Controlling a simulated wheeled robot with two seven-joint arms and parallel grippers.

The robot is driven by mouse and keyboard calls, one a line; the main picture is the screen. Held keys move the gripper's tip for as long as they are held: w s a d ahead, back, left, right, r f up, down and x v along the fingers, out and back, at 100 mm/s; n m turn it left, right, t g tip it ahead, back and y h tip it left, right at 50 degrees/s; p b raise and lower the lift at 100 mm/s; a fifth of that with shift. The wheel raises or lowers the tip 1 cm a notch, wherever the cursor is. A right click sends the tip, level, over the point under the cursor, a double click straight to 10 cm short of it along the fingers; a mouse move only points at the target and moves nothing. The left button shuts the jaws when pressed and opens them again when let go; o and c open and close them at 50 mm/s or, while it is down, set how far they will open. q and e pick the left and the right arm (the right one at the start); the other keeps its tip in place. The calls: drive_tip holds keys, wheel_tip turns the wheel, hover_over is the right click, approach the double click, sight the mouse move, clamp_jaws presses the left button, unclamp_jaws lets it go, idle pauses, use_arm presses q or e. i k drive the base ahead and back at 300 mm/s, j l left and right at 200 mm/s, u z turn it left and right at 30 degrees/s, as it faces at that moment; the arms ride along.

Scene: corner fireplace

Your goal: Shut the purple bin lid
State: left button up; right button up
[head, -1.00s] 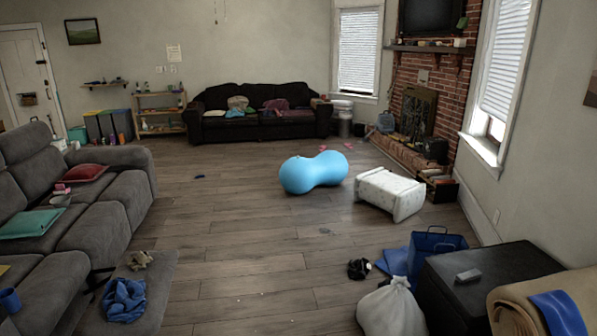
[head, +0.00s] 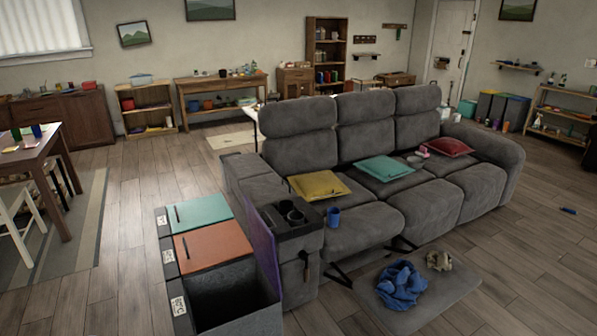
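A row of three grey bins stands beside the near end of the grey sofa, in the lower middle of the head view. The nearest bin (head: 205,311) is open, and its dark inside shows. Its purple lid (head: 262,250) stands upright on the bin's right side, close to the sofa arm, seen nearly edge-on. The teal lid (head: 199,213) and the orange lid (head: 213,245) lie flat on the two bins behind it. Neither of my grippers is in view.
The wooden floor left of the bins is clear up to a rug and a table (head: 35,150).

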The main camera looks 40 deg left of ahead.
sight(262, 240)
drive_tip(key=i+l+u, duration=0.2)
drive_tip(key=u, duration=0.25)
drive_tip(key=i+l+u, duration=0.25)
drive_tip(key=u, duration=0.25)
drive_tip(key=i+l+u, duration=0.15)
drive_tip(key=l+u, duration=0.3)
drive_tip(key=i+l+u, duration=0.1)
drive_tip(key=l+u, duration=0.35)
drive_tip(key=j, duration=0.1)
